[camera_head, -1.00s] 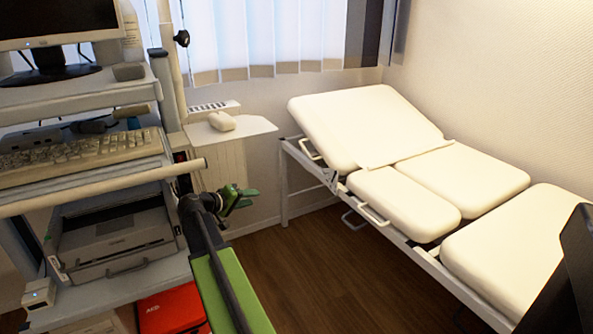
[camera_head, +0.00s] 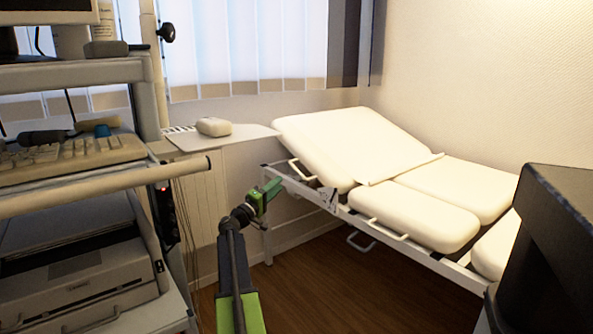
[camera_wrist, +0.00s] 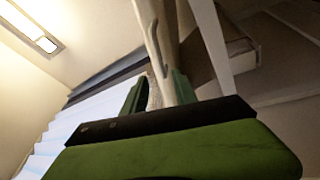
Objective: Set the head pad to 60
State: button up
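The head pad (camera_head: 345,140) is the cream, tilted back section of the examination bed in the head view; its far left end is raised. A white side handle (camera_head: 302,172) juts from the bed near the pad's left edge. My gripper (camera_head: 272,187) is just left of that handle, beside the bed frame. In the wrist view, the two green fingers of my gripper (camera_wrist: 157,92) stand apart. A pale curved bar (camera_wrist: 155,45), probably the handle, shows between and beyond them; contact with it is not clear.
A trolley with a keyboard (camera_head: 75,158) and a printer (camera_head: 75,275) fills the left side. A pale shelf (camera_head: 245,134) carries a small cream object (camera_head: 214,126) above my gripper. Bare wooden floor (camera_head: 330,290) lies between trolley and bed.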

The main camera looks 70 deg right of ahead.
aim_at(296, 168)
jog(key=p+x, duration=0.2)
jog(key=x, duration=1)
jog(key=shift+s+f+p, duration=0.1)
jog(key=shift+f+p, duration=0.05)
jog(key=shift+p, duration=0.15)
jog(key=shift+a, duration=0.1)
grip_shut()
dwell(0.4)
